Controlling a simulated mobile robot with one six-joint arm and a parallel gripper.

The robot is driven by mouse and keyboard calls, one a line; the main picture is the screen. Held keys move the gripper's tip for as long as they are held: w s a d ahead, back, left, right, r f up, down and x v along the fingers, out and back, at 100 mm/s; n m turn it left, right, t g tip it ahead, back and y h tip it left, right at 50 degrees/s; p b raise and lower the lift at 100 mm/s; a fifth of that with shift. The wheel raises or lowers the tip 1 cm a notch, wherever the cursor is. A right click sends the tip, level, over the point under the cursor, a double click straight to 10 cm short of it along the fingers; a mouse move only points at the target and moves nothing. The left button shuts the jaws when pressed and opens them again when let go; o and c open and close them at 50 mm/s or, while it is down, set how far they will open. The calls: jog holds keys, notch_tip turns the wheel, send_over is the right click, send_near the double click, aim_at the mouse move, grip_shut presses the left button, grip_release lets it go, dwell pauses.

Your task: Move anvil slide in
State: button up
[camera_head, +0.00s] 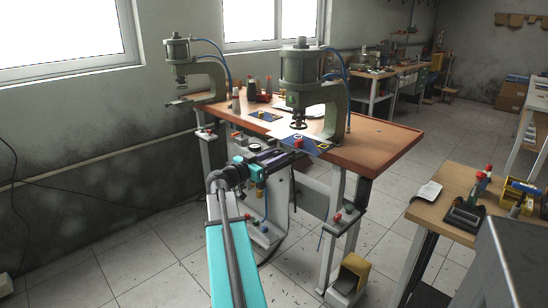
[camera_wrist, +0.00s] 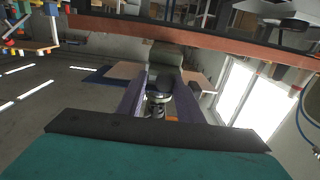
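Two green presses stand on the wooden workbench, a nearer right press (camera_head: 318,95) and a left press (camera_head: 190,72). At the front of the right press is a blue plate (camera_head: 318,148), likely the anvil slide, with a small red part (camera_head: 298,142) near its left end. My gripper (camera_head: 290,154) is at the bench's front edge, close to the red part; contact cannot be told. In the wrist view, the two purple fingers (camera_wrist: 158,106) are apart. A dark round part with a metal ring (camera_wrist: 157,98) shows between them, seemingly beyond the tips. The slide is not clear there.
A side table (camera_head: 445,205) with tools and a yellow bin is at right.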

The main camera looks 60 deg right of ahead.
jog(key=shift+o, duration=0.5)
jog(key=shift+s, duration=0.2)
jog(key=shift+w+a, duration=0.1)
jog(key=shift+w, duration=0.2)
jog(key=b+v, duration=0.1)
jog(key=v, duration=1.2)
jog(key=shift+a, duration=0.4)
